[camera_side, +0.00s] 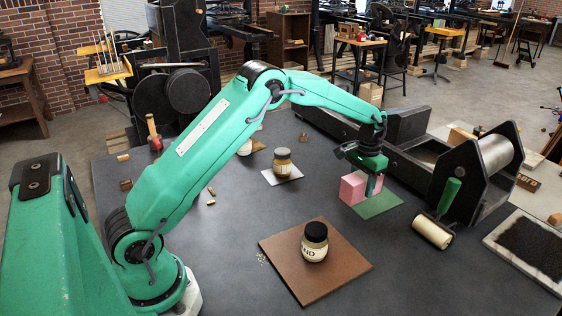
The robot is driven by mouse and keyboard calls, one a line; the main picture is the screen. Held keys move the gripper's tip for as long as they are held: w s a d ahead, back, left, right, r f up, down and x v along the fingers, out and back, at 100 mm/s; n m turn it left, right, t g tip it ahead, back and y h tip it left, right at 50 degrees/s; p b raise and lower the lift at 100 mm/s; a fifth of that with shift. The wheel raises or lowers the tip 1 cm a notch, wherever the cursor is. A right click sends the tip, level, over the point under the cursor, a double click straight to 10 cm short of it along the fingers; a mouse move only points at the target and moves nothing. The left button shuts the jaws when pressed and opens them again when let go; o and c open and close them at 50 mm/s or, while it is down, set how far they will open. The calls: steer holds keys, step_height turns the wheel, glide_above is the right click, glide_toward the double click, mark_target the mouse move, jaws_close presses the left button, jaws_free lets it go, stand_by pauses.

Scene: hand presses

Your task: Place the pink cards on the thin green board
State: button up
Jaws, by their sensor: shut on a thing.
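The pink cards (353,189) form an upright block at the left edge of the thin green board (381,206). My gripper (372,184) points down over the board and is shut on the pink cards. The block's lower edge is at or just above the board; I cannot tell whether it touches. The far side of the block and part of the board are hidden behind the block and the fingers.
A brown board (288,270) with a dark-lidded jar (314,242) lies in front. Another jar (282,167) stands on a pale card behind. A roller (433,230) with a green handle and a black press (470,175) stand close on the right.

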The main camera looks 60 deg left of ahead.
mark_target(363, 175)
steer(key=shift+a+f, duration=0.1)
steer(key=shift+f, duration=1.9)
steer(key=shift+f, duration=0.15)
steer(key=o, duration=1.2)
step_height(363, 175, up, 12)
steer(key=shift+f, duration=0.15)
steer(key=shift+r, duration=0.3)
